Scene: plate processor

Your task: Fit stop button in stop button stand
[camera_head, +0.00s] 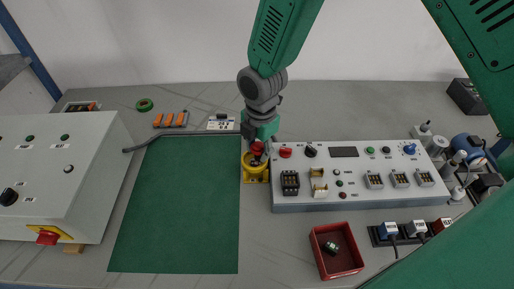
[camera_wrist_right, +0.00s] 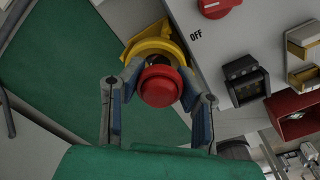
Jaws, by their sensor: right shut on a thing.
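The red stop button (camera_head: 257,148) is held by my right gripper (camera_head: 260,141). In the right wrist view, the button's round red cap (camera_wrist_right: 160,86) sits between the two fingers of the right gripper (camera_wrist_right: 160,80), which is shut on it. The yellow stop button stand (camera_head: 255,168) is a ring on a yellow base, just right of the green mat. Its ring also shows in the right wrist view (camera_wrist_right: 150,46), just beyond the button. The button is at or just above the ring; I cannot tell whether it is seated. My left gripper is not in view.
A grey control panel (camera_head: 355,196) with knobs and switches stands close to the right of the stand. The green mat (camera_head: 180,215) to the left is clear. A red bin (camera_head: 319,262) holds a small dark part. A white sloped box (camera_head: 55,175) stands far left.

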